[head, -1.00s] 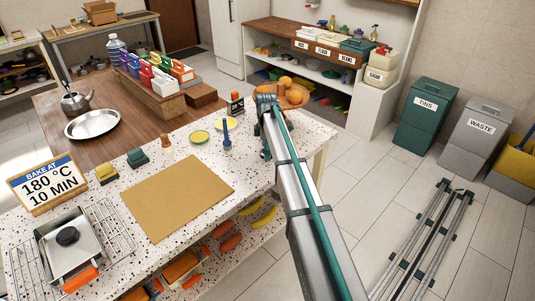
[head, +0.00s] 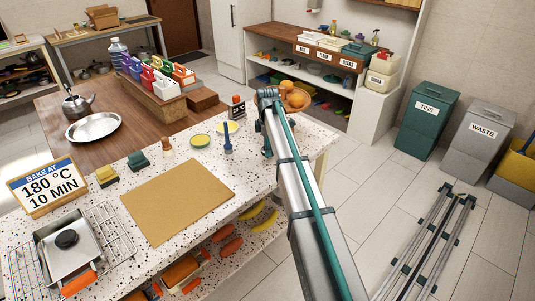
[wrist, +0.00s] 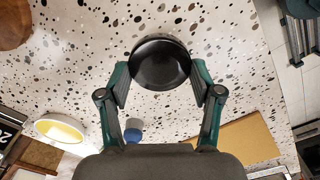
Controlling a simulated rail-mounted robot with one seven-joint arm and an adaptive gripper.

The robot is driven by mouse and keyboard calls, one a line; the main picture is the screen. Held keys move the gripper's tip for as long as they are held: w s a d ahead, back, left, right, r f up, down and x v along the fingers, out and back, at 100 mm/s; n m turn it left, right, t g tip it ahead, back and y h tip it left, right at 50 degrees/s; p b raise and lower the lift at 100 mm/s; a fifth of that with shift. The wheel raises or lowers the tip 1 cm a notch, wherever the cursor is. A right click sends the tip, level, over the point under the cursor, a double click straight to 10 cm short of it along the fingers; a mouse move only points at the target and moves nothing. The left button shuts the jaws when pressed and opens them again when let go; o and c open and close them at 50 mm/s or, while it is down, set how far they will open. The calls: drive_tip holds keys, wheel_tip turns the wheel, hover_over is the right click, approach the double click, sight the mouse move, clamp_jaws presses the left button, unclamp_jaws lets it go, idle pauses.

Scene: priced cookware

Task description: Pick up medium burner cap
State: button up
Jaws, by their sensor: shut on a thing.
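The burner cap (wrist: 160,55) is a black, round, glossy disc in the wrist view. It sits between the fingertips of my gripper (wrist: 160,78), which is shut on it, with one teal finger at each side. Below it is the speckled white counter (wrist: 75,75); how far the cap is above it I cannot tell. In the head view my gripper (head: 267,148) is at the right end of the counter, partly covered by my arm. The cap is hidden there.
A blue upright item (head: 228,140) and two small yellow dishes (head: 200,140) stand left of my gripper. A tan board (head: 178,202) lies on the middle of the counter. A steel pan (head: 67,258) on a wire rack is at the left. The counter's right edge is close.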

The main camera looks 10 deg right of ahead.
drive_tip(key=s+r+b, duration=0.3)
drive_tip(key=s+r, duration=0.6)
drive_tip(key=s, duration=0.5)
drive_tip(key=shift+a+r+b, duration=0.3)
drive_tip(key=shift+a+b, duration=0.05)
drive_tip(key=shift+a, duration=0.05)
